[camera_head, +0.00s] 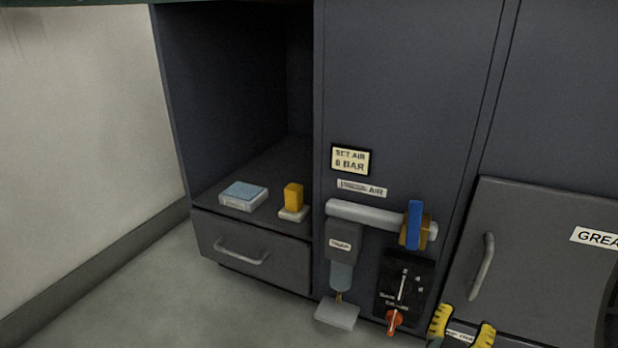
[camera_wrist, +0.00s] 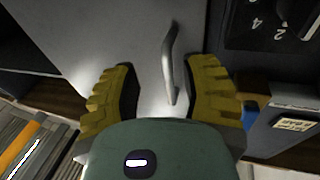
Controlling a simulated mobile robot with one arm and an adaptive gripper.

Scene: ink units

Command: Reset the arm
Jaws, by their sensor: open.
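My gripper (camera_head: 462,336) shows at the bottom edge of the head view, in front of the grey cabinet door on the right. Its yellow ridged fingers are spread apart. In the wrist view my gripper (camera_wrist: 167,97) is open, with a metal handle (camera_wrist: 170,65) seen between and beyond the fingers. Nothing is held between the fingers. Whether the fingers touch the door cannot be told. Most of my arm is out of view in the head view.
A grey door (camera_head: 535,235) with a handle (camera_head: 482,268) stands at right. Left of it are a pipe with a blue valve lever (camera_head: 412,224), a gauge panel with a red knob (camera_head: 394,321) and a drawer (camera_head: 255,254). An open shelf holds a box (camera_head: 243,195) and a yellow block (camera_head: 293,196).

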